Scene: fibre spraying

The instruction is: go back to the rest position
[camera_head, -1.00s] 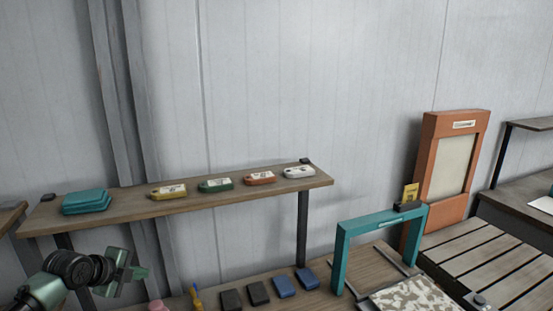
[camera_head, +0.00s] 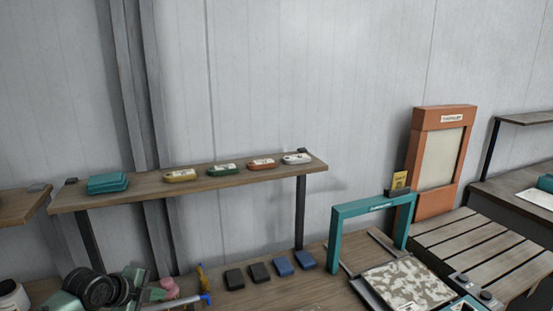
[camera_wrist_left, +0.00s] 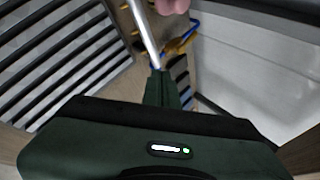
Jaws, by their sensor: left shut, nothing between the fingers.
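My left gripper (camera_head: 160,292) is at the bottom left in the head view, low over the bench and partly hidden by its own wrist. In the left wrist view its dark green fingers (camera_wrist_left: 162,88) are shut with nothing held. My right gripper is not in view.
A wooden shelf (camera_head: 140,193) holds a teal case (camera_head: 107,183) and several coloured tags. Dark and blue blocks (camera_head: 282,266) lie on the bench below. A teal frame (camera_head: 362,206) stands over a speckled panel (camera_head: 408,284); an orange frame (camera_head: 428,203) leans behind it.

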